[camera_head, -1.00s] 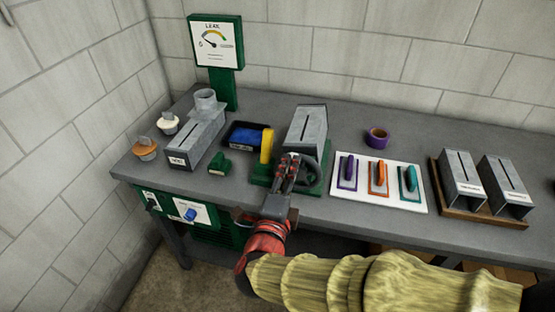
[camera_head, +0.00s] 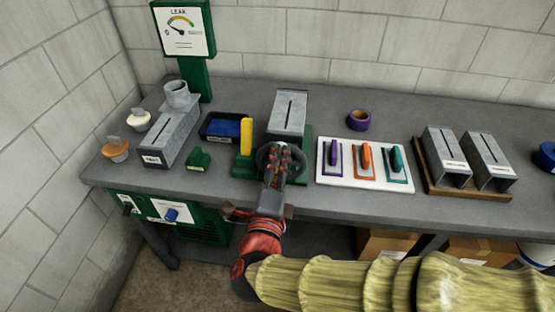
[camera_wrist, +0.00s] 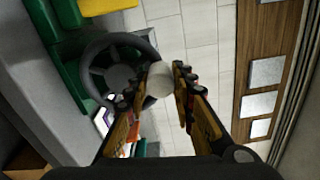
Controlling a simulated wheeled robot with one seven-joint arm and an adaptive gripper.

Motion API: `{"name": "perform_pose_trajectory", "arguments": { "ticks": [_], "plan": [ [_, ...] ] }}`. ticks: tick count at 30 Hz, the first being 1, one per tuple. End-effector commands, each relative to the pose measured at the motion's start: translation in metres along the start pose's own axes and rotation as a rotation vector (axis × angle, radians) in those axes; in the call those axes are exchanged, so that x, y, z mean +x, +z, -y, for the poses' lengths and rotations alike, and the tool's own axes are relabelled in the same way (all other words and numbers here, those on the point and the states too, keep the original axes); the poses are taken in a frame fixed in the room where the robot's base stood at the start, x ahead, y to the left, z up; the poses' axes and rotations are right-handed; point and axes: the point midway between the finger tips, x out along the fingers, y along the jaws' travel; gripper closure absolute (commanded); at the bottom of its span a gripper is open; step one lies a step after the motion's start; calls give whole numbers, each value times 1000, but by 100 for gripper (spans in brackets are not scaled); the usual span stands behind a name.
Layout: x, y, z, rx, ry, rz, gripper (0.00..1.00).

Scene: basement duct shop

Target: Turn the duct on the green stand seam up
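The grey sheet-metal duct (camera_head: 288,119) sits on the green stand (camera_head: 299,174) near the middle of the bench. A dark straight line, apparently its seam, shows on its upper face. A black handwheel (camera_head: 263,158) is at the near end of the stand; it also shows in the wrist view (camera_wrist: 96,60). A pale round knob (camera_wrist: 160,78) stands at the wheel's rim. My gripper (camera_head: 279,153) is at the wheel, and its fingers (camera_wrist: 168,80) appear shut on the knob, one on each side. A yellow lever (camera_head: 246,136) stands upright left of the wheel.
A duct with a collar (camera_head: 170,137), a blue-filled tray (camera_head: 222,128) and a leak gauge (camera_head: 183,28) are left. A purple tape roll (camera_head: 359,120), a white board with tools (camera_head: 326,178) and two ducts on a wooden tray (camera_head: 425,180) are right.

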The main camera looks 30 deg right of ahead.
Motion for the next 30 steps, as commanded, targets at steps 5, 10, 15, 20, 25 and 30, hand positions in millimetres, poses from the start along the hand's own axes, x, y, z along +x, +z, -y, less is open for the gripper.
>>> {"name": "perform_pose_trajectory", "arguments": {
  "ticks": [5, 10, 15, 20, 25, 30],
  "plan": [
    [0, -1, -1, -2, 1, -2, 65],
    [0, 0, -1, -1, 1, -1, 56],
    [0, 0, 0, -1, 0, 0, 56],
    [-1, 0, 0, -1, 1, 1, 56],
    [-11, 2, 0, 0, 0, 4, 56],
    [-28, 2, -1, -2, 1, 6, 56]
  ]
}}
